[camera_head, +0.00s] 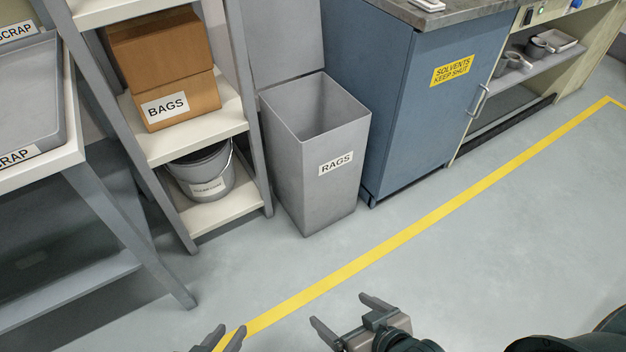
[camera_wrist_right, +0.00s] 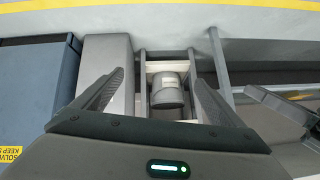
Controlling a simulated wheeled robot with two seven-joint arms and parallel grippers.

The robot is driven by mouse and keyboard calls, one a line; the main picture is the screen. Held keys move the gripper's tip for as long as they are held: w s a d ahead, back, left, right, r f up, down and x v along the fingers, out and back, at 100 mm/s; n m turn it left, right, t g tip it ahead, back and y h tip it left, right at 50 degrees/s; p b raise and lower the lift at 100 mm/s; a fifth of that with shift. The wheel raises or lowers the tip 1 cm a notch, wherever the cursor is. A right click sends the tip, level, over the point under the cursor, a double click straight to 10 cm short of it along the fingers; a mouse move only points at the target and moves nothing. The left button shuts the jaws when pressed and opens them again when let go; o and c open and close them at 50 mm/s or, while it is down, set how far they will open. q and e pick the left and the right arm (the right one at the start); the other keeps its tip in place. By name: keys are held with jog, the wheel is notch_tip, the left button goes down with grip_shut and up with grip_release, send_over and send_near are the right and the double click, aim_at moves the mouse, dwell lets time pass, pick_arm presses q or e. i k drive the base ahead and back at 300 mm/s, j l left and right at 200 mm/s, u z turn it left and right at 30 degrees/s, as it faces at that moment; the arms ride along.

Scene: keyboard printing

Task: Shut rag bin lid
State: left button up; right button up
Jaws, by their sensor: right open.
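The rag bin (camera_head: 290,172) is a tall grey box labelled RAGS, standing on the floor between the shelf and the blue cabinet. Its top is open and its inside looks empty as far as I see. A flat grey panel, the lid (camera_head: 285,40), stands raised behind the rear rim; its top is cut off by the frame. My right gripper (camera_head: 340,310) is open and empty, low in the head view and well apart from the bin. Its spread fingers (camera_wrist_right: 156,78) also show in the right wrist view, with the bin (camera_wrist_right: 107,60) beyond. My left gripper (camera_head: 231,330) is open at the bottom edge.
A shelf (camera_head: 190,142) with a BAGS box (camera_head: 172,105) and a bucket (camera_head: 203,178) stands left of the bin. The blue SOLVENTS cabinet (camera_head: 425,110) stands close on its right. Floor before the bin is clear, crossed by a yellow line (camera_head: 400,244).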

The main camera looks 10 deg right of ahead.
aim_at(284, 40)
jog(key=i+l+u, duration=0.5)
jog(key=l, duration=0.25)
jog(key=l+u, duration=0.25)
jog(key=i+l, duration=0.05)
jog(key=l, duration=0.05)
